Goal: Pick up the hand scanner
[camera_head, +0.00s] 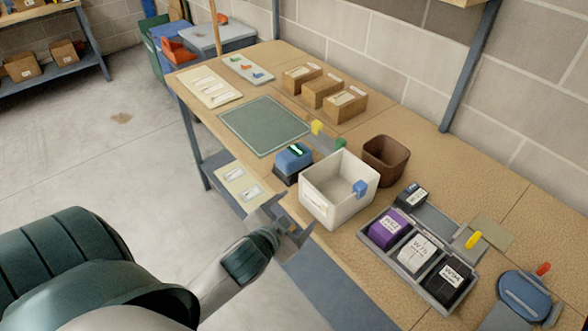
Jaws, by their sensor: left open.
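A blue device with a green-lit top (294,157) sits on a dark base near the front edge of the workbench (350,242). It looks most like the hand scanner, but I cannot be sure. My left gripper (290,222) is open and empty. In the picture it appears just below the blue device and left of the white bin, in front of the bench edge. It does not appear to touch either. My right gripper is not in view.
A white bin (325,205) with a blue clip stands right of the device, before a brown bin (386,158). A grey tray (380,246) holds labelled boxes. A green mat (264,125) is bare. Small cartons (322,90) stand behind. A rounded blue object (525,295) lies lower right.

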